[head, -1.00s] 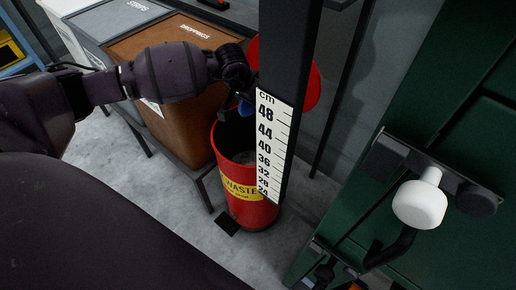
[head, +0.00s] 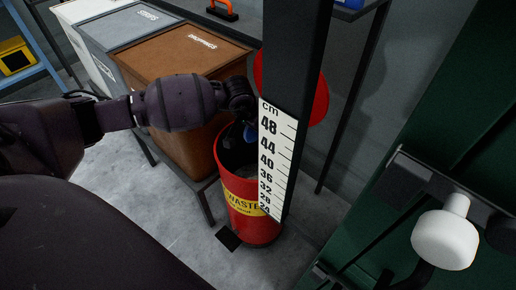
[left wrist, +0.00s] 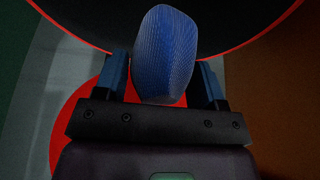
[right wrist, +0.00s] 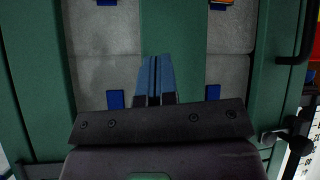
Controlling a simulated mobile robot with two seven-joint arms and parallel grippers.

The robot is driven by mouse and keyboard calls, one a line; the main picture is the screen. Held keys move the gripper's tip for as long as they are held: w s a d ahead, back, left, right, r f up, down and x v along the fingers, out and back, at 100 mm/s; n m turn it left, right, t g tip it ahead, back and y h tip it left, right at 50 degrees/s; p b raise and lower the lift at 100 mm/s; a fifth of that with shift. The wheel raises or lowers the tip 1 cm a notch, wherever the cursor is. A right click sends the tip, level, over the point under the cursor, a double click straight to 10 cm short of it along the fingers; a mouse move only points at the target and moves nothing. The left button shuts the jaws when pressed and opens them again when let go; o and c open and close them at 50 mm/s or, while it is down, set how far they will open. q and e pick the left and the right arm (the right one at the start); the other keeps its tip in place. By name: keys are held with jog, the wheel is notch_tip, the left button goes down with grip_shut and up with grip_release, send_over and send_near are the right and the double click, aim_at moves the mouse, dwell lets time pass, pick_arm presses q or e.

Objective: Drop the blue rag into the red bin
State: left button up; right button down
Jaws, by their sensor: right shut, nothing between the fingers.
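The red bin (head: 250,222) with a yellow WASTE label stands on the floor in the head view, its top open. My left gripper (left wrist: 163,80) is over the bin's dark opening. The blue rag (left wrist: 165,50) sits between its two fingers, which press on both sides of it. In the head view the rag (head: 250,132) shows only as a small blue patch below the gripper, at the bin's mouth, partly hidden by the post. My right gripper (right wrist: 154,80) is shut and empty in front of a green frame with grey panels.
A dark post with a white cm scale (head: 275,160) stands in front of the bin's right side. A red disc (head: 318,102) shows behind it. A brown DROPPINGS container (head: 180,60) stands left of the bin. A green machine with a white knob (head: 444,240) is at right.

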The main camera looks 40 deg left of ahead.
pick_arm(q)
jog(key=o, duration=0.5)
jog(key=shift+c, duration=0.2)
pick_arm(e)
jog(key=shift+s+d+f, duration=0.1)
jog(key=shift+s+f, duration=0.15)
jog(key=shift+s, duration=0.1)
pick_arm(q)
jog(key=shift+s+r, duration=0.15)
jog(key=shift+r, duration=0.35)
jog(key=p+v, duration=0.2)
jog(key=v, duration=0.6)
jog(key=shift+r, duration=0.25)
jog(key=shift+s+a+r+p, duration=0.1)
jog(key=shift+s+r+p, duration=0.3)
jog(key=shift+r, duration=0.15)
pick_arm(e)
jog(key=shift+s+d+r+m, duration=0.25)
jog(key=shift+r+m, duration=0.15)
jog(key=shift+r, duration=0.1)
